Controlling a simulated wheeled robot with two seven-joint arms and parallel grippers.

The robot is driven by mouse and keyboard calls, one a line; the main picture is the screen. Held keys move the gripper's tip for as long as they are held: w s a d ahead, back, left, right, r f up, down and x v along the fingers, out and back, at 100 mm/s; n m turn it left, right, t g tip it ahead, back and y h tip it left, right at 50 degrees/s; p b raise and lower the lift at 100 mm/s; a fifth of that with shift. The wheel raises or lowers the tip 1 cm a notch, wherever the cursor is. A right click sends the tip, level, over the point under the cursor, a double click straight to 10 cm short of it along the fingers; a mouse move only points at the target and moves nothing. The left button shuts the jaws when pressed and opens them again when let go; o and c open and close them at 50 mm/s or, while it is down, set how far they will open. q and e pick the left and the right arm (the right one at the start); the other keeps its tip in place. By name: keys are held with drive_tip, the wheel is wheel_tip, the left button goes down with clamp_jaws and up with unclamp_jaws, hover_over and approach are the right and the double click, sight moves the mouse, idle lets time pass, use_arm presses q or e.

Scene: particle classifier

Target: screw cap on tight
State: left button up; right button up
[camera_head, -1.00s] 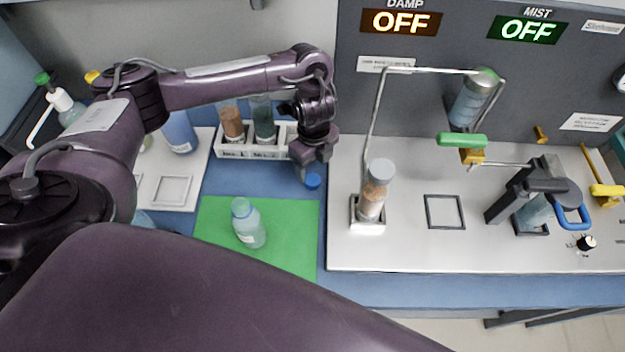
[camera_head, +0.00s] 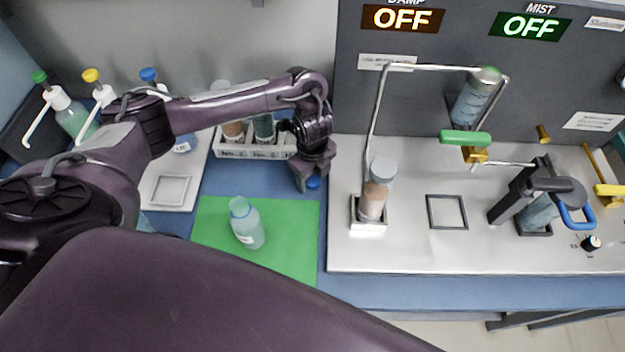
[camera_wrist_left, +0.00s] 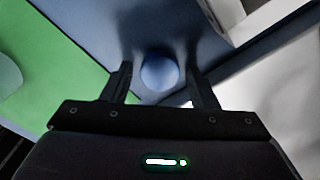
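A blue cap (camera_head: 313,183) lies on the blue tabletop just right of the green mat. My left gripper (camera_head: 309,182) points down over it, and in the left wrist view the cap (camera_wrist_left: 158,72) sits between the two fingers (camera_wrist_left: 160,84). The fingers are open, with a gap on each side of the cap. A pale blue-green translucent bottle (camera_head: 248,226) stands on the green mat (camera_head: 285,248), left of the gripper. Whether its top is open is hard to tell. My right gripper is not in view.
A white rack (camera_head: 232,153) with several bottles stands behind the mat. A grey machine deck (camera_head: 400,250) with a frame and a sand-filled vial (camera_head: 372,200) is close right of the gripper. Several dispenser bottles stand at the back left.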

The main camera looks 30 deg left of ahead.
sight(313, 179)
use_arm(q)
drive_tip(key=c, duration=0.9)
drive_tip(key=shift+r, duration=0.1)
drive_tip(key=shift+o, duration=0.3)
wheel_tip(313, 179, up, 19)
drive_tip(key=p, duration=0.6)
drive_tip(key=shift+r+p, duration=0.3)
drive_tip(key=shift+r, duration=0.15)
